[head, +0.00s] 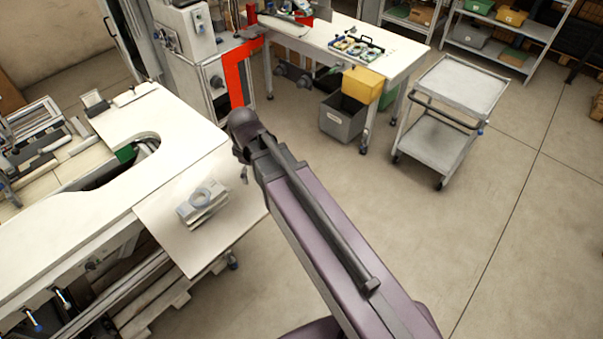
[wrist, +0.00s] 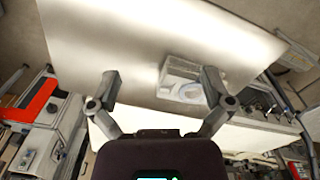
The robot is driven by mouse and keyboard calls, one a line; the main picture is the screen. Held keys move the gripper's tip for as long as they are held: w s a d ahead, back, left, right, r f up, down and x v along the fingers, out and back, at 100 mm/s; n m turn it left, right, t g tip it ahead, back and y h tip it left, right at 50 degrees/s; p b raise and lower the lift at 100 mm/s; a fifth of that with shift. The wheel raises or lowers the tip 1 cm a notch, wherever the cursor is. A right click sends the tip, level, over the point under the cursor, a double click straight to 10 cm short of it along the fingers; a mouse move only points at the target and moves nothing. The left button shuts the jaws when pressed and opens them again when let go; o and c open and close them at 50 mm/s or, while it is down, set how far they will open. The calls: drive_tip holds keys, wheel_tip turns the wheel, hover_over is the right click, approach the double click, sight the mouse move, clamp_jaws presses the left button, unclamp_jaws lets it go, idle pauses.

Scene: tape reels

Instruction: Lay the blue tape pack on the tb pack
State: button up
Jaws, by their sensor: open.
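A pale grey-white stack of flat layers (head: 208,214) sits on the white side table. A ring with a faint bluish tint (head: 201,196) lies on top of it. I cannot tell which part is the blue tape pack and which is the tb pack. In the wrist view the stack (wrist: 180,72) and its ring (wrist: 190,92) show just inside the right finger in the picture, beyond the fingertips. My gripper (wrist: 160,88) is open, with nothing between its fingers. In the head view my arm hides the gripper.
The white side table (head: 165,218) is otherwise bare around the stack and adjoins a larger white bench (head: 60,212) with a curved cut-out. A grey trolley (head: 455,85) stands at the right. A yellow bin (head: 363,84) and a grey bin (head: 343,118) are by the back table. Open floor lies right of my arm.

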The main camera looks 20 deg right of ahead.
drive_tip(key=s+d+m, duration=0.5)
drive_tip(key=d+m, duration=0.5)
drive_tip(key=d, duration=0.3)
drive_tip(key=shift+d+m, duration=0.2)
drive_tip(key=shift+m, duration=0.2)
drive_tip(key=shift+s, duration=0.1)
wheel_tip(320, 180, down, 10)
drive_tip(key=b, duration=1)
drive_tip(key=c, duration=0.6)
